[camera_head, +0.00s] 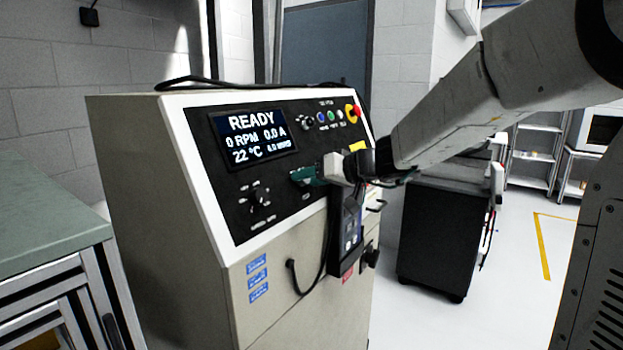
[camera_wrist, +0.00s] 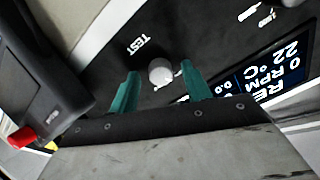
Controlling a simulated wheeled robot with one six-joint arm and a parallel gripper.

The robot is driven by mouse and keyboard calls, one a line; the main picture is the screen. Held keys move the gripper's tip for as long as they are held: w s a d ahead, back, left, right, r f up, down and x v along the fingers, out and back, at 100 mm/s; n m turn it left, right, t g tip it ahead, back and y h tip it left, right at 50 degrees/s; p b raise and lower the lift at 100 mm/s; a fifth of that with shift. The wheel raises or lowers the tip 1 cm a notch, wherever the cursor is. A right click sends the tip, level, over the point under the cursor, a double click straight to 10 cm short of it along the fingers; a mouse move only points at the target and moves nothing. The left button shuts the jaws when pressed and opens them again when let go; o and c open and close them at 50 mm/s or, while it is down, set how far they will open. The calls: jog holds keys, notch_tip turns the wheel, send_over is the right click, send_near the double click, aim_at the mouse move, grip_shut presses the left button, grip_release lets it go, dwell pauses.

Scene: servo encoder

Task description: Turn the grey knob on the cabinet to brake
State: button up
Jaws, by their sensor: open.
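The cabinet (camera_head: 150,200) stands with a sloped black panel and a lit screen reading READY (camera_head: 252,137). In the wrist view the round grey knob (camera_wrist: 161,72) sits on the black panel, near the word TEST (camera_wrist: 137,45). My gripper (camera_wrist: 160,68) is open, with one teal finger on each side of the knob and visible gaps between fingers and knob. In the head view my gripper (camera_head: 304,175) is at the panel, below and right of the screen, and the grey knob cannot be made out there. The knob's pointer direction is unclear.
A black selector (camera_head: 259,198) sits lower left on the panel. A red-and-yellow button (camera_head: 353,111) and small coloured buttons are at upper right. A dark handheld device (camera_head: 345,235) with a cable hangs on the front, close under my gripper. A green-topped bench (camera_head: 45,215) stands at left.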

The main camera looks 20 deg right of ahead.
jog(key=c, duration=1)
jog(key=m, duration=0.6)
jog(key=shift+a+h, duration=0.1)
jog(key=shift+h, duration=0.2)
jog(key=m, duration=0.6)
jog(key=shift+h, duration=0.3)
jog(key=shift+m, duration=0.4)
